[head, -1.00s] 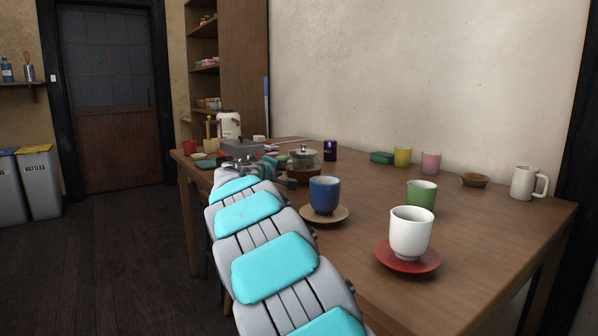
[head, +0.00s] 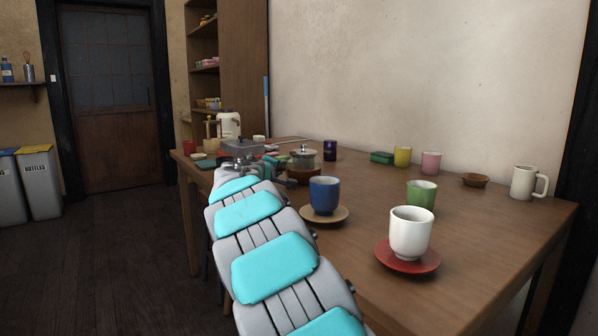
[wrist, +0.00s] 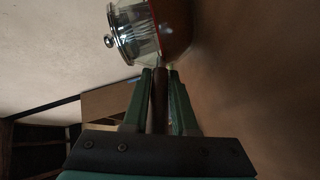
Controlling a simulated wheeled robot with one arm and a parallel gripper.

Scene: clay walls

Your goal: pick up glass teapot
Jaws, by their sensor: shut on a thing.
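The glass teapot (head: 304,158) has a clear upper part, a metal lid with a knob and a brown lower part. In the head view it is at the middle of the wooden table, behind the blue cup. In the wrist view the teapot (wrist: 137,30) is at the top, just beyond my fingertips. My gripper (wrist: 160,78) has green fingers, shut on a dark brown bar that looks like the teapot's handle. In the head view my arm hides most of the gripper. I cannot tell whether the teapot touches the table.
A blue cup (head: 324,194) on a saucer stands near my arm. A white cup (head: 410,231) on a red saucer and a green cup (head: 421,195) are nearer the right.

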